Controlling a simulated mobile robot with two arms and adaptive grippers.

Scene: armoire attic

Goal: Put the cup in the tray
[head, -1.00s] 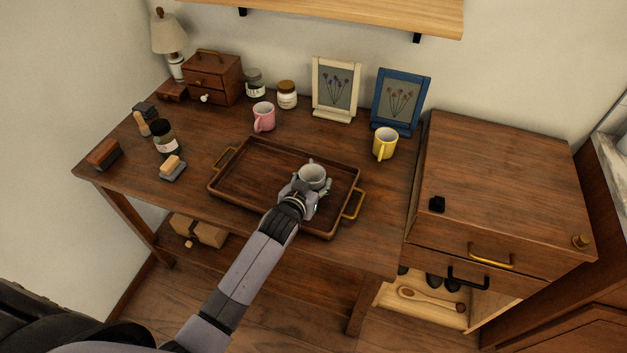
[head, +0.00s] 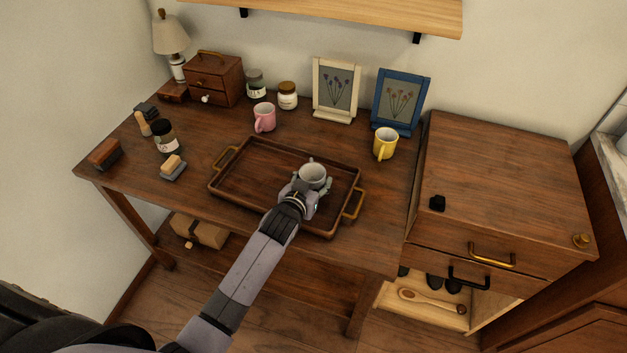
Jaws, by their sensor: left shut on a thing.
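A grey-white cup (head: 313,175) is upright at the right part of the brown wooden tray (head: 246,190), which has brass handles at both ends. My left gripper (head: 306,190) is shut on this cup from the near side. I cannot tell whether the cup's base touches the tray floor. A pink cup (head: 264,117) stands behind the tray, and a yellow cup (head: 385,144) stands behind it to the right. My right gripper does not show.
Jars (head: 287,95), a small drawer chest (head: 214,79), a lamp (head: 169,36) and two picture frames (head: 336,90) line the back of the table. Brushes (head: 104,154) and a dark jar (head: 164,138) stand at the left. A wooden cabinet (head: 505,180) adjoins the right side.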

